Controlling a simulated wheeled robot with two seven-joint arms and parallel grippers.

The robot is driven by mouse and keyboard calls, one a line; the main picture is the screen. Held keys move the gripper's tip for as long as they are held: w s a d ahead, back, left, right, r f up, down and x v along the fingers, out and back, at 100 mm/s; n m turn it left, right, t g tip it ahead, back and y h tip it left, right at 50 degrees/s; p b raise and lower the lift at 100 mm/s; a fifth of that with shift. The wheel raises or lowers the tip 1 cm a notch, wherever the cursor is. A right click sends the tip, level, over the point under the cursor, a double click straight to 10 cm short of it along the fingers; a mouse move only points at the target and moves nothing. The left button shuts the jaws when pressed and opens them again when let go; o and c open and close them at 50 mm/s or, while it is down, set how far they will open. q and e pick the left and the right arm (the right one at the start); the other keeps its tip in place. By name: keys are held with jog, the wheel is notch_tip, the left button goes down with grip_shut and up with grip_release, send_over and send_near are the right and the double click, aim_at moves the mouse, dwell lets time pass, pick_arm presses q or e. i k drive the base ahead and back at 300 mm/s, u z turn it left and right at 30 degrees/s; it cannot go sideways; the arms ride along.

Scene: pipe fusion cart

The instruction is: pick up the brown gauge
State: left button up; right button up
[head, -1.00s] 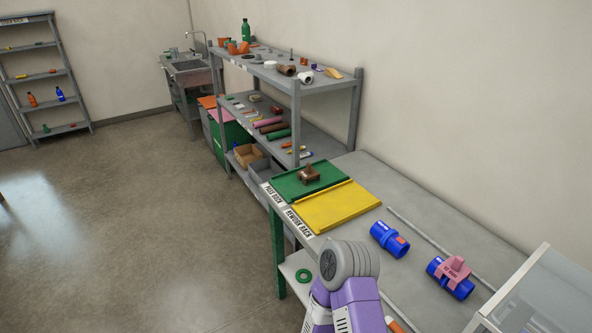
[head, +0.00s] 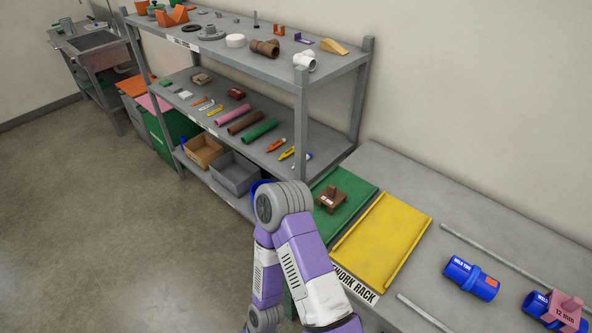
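The brown gauge (head: 331,197) stands on the green tray (head: 352,182) at the left end of the grey bench in the head view. It is a small block with an upright tab and a pale label too small to read. Neither gripper is in view.
A yellow tray (head: 385,240) lies beside the green one. Farther right are a blue coupling (head: 471,278), a grey rod (head: 500,255) and a pink gauge (head: 565,309) on another blue fitting. A loaded shelf rack (head: 335,75) stands left of the bench. Floor at left is clear.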

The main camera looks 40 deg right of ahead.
aim_at(331, 197)
jog(key=i, duration=1.85)
jog(key=z, duration=3.6)
